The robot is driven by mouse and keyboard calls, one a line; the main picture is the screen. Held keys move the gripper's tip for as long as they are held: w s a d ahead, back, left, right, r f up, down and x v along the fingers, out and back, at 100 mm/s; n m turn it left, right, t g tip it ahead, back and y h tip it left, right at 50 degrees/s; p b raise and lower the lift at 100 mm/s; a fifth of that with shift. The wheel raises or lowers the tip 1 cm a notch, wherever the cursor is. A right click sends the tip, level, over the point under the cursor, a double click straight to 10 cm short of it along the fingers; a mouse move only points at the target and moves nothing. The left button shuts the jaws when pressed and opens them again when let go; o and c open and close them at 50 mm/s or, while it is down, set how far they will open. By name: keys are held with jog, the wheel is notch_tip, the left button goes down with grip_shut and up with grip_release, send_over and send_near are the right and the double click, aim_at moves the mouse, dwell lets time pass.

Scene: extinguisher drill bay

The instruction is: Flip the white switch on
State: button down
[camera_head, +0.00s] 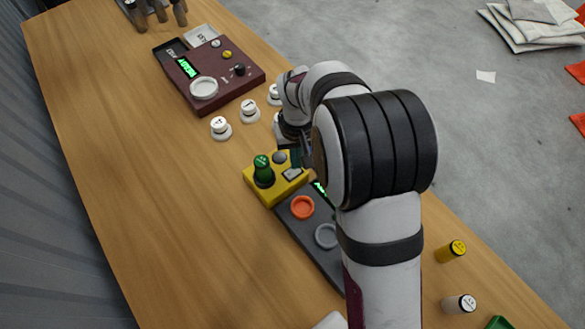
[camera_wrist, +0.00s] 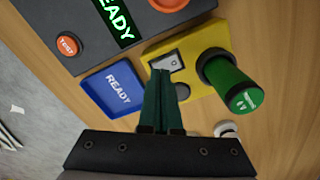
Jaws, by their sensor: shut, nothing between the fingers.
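The white switch (camera_wrist: 167,62) is a small rocker in a dark frame on a yellow box (camera_wrist: 212,37). In the head view the switch (camera_head: 292,174) sits on the box's near right part, and the yellow box (camera_head: 262,194) stands on the wooden table. My gripper (camera_wrist: 160,76) is shut and empty, with its dark green fingertips right at the switch's lower edge in the wrist view. I cannot tell whether they touch it. In the head view my gripper (camera_head: 301,163) is partly hidden by my arm. A green bottle-like cylinder (camera_wrist: 236,88) stands on the same box beside the switch.
A dark grey panel (camera_head: 318,239) with an orange ring (camera_head: 303,207) adjoins the box. A blue READY plate (camera_wrist: 111,86) lies close to the fingers. A maroon panel (camera_head: 228,92) and several white pegs stand farther back. The table's left side is clear.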

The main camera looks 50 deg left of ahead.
jog(key=shift+f, duration=0.7)
jog(key=shift+r, duration=3.55)
jog(key=w+d+r+m, duration=0.2)
jog(key=d+r+m, duration=0.25)
jog(key=d, duration=0.65)
jog(key=w+d+r+m, duration=0.3)
jog(key=d+r+m, duration=0.15)
jog(key=d, duration=0.55)
jog(key=s+d+m+y, duration=0.1)
jog(key=s+d+m, duration=0.7)
jog(key=s+d, duration=0.4)
jog(key=d, duration=0.3)
jog(key=shift+s+r+m+y, duration=0.25)
jog(key=shift+r+m+y, duration=0.05)
jog(key=shift+y, duration=0.1)
